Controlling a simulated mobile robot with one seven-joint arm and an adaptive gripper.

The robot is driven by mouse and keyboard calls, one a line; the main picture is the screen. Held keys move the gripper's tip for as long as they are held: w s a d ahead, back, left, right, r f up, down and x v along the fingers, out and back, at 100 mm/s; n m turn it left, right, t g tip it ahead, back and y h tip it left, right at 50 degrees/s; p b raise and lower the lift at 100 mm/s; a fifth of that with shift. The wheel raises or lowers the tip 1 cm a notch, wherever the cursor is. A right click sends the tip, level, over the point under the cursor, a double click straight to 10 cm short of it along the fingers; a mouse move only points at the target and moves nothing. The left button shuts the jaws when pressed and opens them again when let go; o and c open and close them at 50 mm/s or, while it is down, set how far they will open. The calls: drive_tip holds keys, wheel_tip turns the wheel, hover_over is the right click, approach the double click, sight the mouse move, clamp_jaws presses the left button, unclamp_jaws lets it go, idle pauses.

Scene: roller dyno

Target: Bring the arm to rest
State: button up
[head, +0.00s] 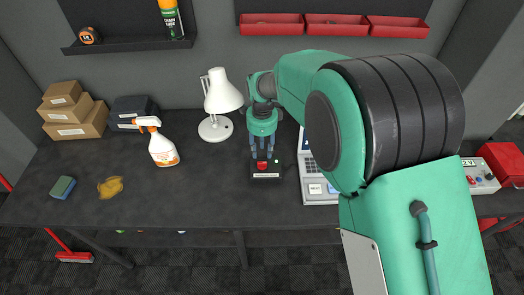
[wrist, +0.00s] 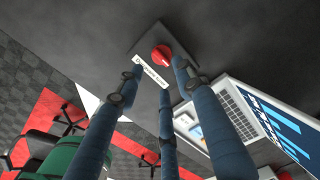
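My gripper (head: 262,150) has three blue fingers and points down over the table, above a small black box (head: 275,172) with a red button (head: 262,166) on top. In the wrist view my gripper's fingertips (wrist: 160,76) stand apart with nothing held between them. The red button (wrist: 162,53) and the box's white label (wrist: 152,71) show just beyond the tips. I cannot tell whether a finger touches the button or the box. My green arm (head: 300,75) reaches in from the right and hides part of the table.
A laptop-like device (head: 318,190) stands close right of the box. A white lamp (head: 222,95) is to the left, then a spray bottle (head: 163,150), a yellow cloth (head: 110,187), a sponge (head: 62,188) and cardboard boxes (head: 75,115). Red bins (head: 337,25) hang behind.

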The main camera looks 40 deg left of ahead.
drive_tip(key=shift+w, duration=0.1)
idle(0.4)
drive_tip(key=w+d+r+n+b, duration=0.1)
drive_tip(key=w+d+r, duration=0.2)
drive_tip(key=d+r, duration=0.4)
drive_tip(key=w+d+r+n+t+y+b, duration=0.1)
drive_tip(key=w+d+r, duration=0.25)
drive_tip(key=d, duration=0.55)
drive_tip(key=w+d+r+n+b, duration=0.1)
drive_tip(key=w+d+r, duration=0.2)
drive_tip(key=d+r, duration=0.5)
drive_tip(key=s+d+r+n+t+b, duration=0.1)
drive_tip(key=d+r, duration=0.2)
drive_tip(key=d, duration=0.7)
drive_tip(key=s+d+r+n+t, duration=0.1)
drive_tip(key=s+d+r, duration=0.15)
drive_tip(key=d, duration=0.65)
drive_tip(key=s+d+n+t+b, duration=0.1)
drive_tip(key=s+d+n, duration=0.1)
drive_tip(key=s+d, duration=0.7)
drive_tip(key=s+d+f+n+t+h+b, duration=0.1)
drive_tip(key=s+d+n+b, duration=0.1)
drive_tip(key=s+d, duration=0.6)
drive_tip(key=d, duration=0.6)
drive_tip(key=shift+s+d+f+t+b, duration=0.2)
drive_tip(key=shift+s+t+b, duration=0.1)
drive_tip(key=shift+s, duration=0.1)
